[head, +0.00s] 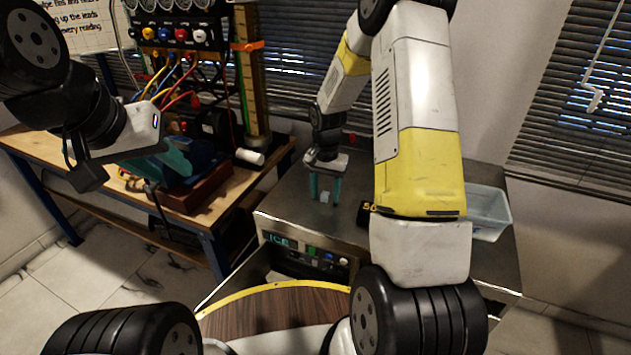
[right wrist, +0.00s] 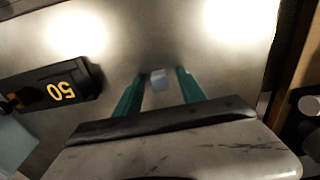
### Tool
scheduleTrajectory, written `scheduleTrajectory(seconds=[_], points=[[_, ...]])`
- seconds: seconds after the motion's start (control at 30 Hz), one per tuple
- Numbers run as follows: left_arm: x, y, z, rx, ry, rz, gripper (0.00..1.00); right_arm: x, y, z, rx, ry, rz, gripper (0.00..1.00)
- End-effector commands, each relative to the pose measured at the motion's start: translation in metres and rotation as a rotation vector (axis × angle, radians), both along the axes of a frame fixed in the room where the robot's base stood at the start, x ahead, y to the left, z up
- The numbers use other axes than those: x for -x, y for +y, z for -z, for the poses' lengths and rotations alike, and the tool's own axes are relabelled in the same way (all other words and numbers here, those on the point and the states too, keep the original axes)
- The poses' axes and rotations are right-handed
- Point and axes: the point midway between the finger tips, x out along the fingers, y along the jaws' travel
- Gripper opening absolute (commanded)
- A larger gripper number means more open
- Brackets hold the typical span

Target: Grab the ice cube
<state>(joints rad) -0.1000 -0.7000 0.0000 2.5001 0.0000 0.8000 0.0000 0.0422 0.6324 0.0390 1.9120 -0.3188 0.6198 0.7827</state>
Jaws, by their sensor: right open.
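The ice cube (head: 325,198) is a small pale blue block on the grey metal counter (head: 290,215). In the right wrist view the cube (right wrist: 159,79) lies between the tips of the two teal fingers, with a gap on each side. My right gripper (head: 325,188) is open, pointing down over the cube; it also shows in the right wrist view (right wrist: 162,74). My left gripper (head: 165,160) is over the wooden bench at the left, away from the cube. Its fingers are seen side-on, so their opening is unclear.
A black block marked 50 (right wrist: 52,90) lies beside the cube; my right arm partly hides it in the head view. A translucent pale blue bin (head: 490,212) stands at the counter's right. The wooden bench (head: 215,205) holds a gauge rig with coloured cables.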

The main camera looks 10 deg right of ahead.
Motion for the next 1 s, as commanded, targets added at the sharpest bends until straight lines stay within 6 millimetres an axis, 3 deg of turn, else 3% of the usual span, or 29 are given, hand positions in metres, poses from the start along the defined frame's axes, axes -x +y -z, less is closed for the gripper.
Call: scheduleTrajectory(seconds=[0.1, 0.3, 0.37, 0.77, 1.0], points=[[0.0, 0.0, 0.0, 0.0, 0.0, 0.0, 0.36, 0.0, 0.0, 0.0, 0.0, 0.0, 0.0, 0.47], [0.0, 0.0, 0.0, 0.0, 0.0, 0.0, 0.36, 0.0, 0.0, -0.001, 0.0, 0.0, 0.0, 0.08], [0.0, 0.0, 0.0, 0.0, 0.0, 0.0, 0.36, 0.0, 0.0, -0.001, 0.0, 0.0, 0.0, 0.0], [0.0, 0.0, 0.0, 0.0, 0.0, 0.0, 0.36, 0.0, 0.0, -0.004, 0.001, -0.001, 0.0, 0.0], [0.0, 0.0, 0.0, 0.0, 0.0, 0.0, 0.36, -0.001, 0.0, -0.028, 0.001, -0.003, 0.001, 0.0]])
